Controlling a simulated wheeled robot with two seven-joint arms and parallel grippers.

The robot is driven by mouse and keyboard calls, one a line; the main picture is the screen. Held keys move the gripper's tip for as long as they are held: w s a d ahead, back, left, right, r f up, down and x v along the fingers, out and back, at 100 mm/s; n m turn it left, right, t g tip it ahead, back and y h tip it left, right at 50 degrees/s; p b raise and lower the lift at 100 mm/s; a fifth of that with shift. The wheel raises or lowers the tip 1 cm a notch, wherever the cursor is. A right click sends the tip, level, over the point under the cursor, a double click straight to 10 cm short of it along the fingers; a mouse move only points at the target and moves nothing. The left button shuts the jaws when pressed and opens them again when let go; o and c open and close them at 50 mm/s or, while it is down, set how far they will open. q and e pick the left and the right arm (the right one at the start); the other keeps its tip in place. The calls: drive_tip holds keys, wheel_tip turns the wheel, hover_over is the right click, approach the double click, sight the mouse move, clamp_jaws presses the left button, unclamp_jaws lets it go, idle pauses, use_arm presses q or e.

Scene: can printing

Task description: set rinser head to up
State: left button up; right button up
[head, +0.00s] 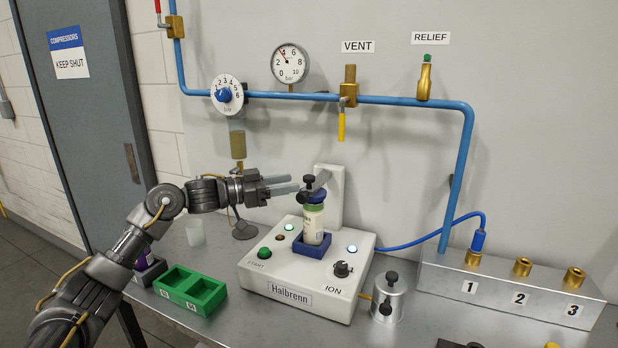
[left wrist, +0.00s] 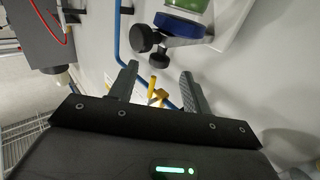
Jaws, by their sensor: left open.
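The white rinser labelled Halbrenn (head: 290,292) stands on the metal table with a white column at its back. Its rinser head (head: 314,195), with black knobs and a dark blue disc, is down over the top of a green-and-white can (head: 313,222). The can stands upright in a blue holder (head: 312,247). My left gripper (head: 296,183) is open and empty, with its fingertips just left of the head's black knobs. In the left wrist view the knobs (left wrist: 143,36) and blue disc (left wrist: 180,24) are just beyond the open fingers (left wrist: 160,72). My right gripper is out of view.
Blue pipe (head: 400,101) with gauges and valves runs along the wall behind. A green tray (head: 190,290) stands left of the rinser, and a metal canister (head: 388,300) stands close on its right. A numbered block with brass ports (head: 500,287) is farther right.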

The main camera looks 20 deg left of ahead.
sight(305, 177)
use_arm(q)
drive_tip(key=p+x, duration=0.1)
drive_tip(key=x, duration=0.4)
drive_tip(key=shift+w+d+r, duration=0.15)
drive_tip(key=shift+w+d, duration=0.05)
drive_tip(key=shift+d, duration=0.05)
drive_tip(key=shift+w+d+p, duration=0.3)
drive_tip(key=shift+w+d, duration=0.05)
drive_tip(key=shift+w, duration=0.05)
clamp_jaws()
